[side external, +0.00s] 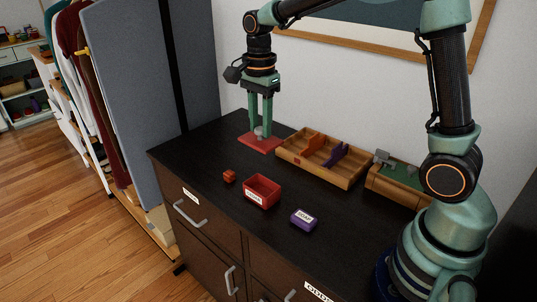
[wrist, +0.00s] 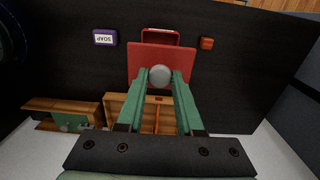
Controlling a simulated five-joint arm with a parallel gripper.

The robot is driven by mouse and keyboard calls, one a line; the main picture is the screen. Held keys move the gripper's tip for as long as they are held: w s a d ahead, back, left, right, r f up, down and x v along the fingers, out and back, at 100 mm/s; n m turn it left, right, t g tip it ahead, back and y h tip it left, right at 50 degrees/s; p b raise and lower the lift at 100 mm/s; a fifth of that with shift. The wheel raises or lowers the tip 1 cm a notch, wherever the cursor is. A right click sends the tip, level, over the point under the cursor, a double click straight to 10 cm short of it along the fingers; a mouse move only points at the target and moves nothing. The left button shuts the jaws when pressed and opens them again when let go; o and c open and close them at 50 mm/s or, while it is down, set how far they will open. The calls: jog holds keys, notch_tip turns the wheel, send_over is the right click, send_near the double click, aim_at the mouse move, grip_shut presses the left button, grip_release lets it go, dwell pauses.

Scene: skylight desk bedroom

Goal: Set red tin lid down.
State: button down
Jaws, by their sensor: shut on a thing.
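The red tin lid (side external: 258,145) is a flat red plate with a round grey knob (side external: 260,131). My gripper (side external: 262,128) points down and is shut on that knob. The lid is low over the back of the dark desk, left of the wooden tray; I cannot tell whether it touches the desktop. In the wrist view the lid (wrist: 147,62) lies across the fingertips (wrist: 160,76), with the knob between them. The open red tin (side external: 262,192), with a white label, stands uncovered nearer the front. The lid partly hides the tin (wrist: 160,36) in the wrist view.
A compartmented wooden tray (side external: 345,179) is close to the lid's right. A purple soap box (side external: 303,218) and a small orange-red block (side external: 229,176) flank the tin. A wooden box with a green top (side external: 403,174) stands at right. The desktop (side external: 205,155) left of the lid is clear.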

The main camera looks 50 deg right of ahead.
aim_at(260, 127)
notch_tip(260, 127, up, 6)
jog(key=shift+w+d+r, duration=0.15)
jog(key=shift+w+r, duration=0.05)
jog(key=w+d+f, duration=0.3)
jog(key=w+d, duration=0.4)
jog(key=d, duration=0.3)
jog(key=shift+s+d+f, duration=0.1)
jog(key=shift+f, duration=4.95)
jog(key=shift+s+d+f, duration=0.1)
jog(key=shift+f, duration=4.9)
jog(key=c, duration=0.6)
grip_release()
jog(key=shift+f, duration=0.1)
jog(key=shift+o, duration=0.2)
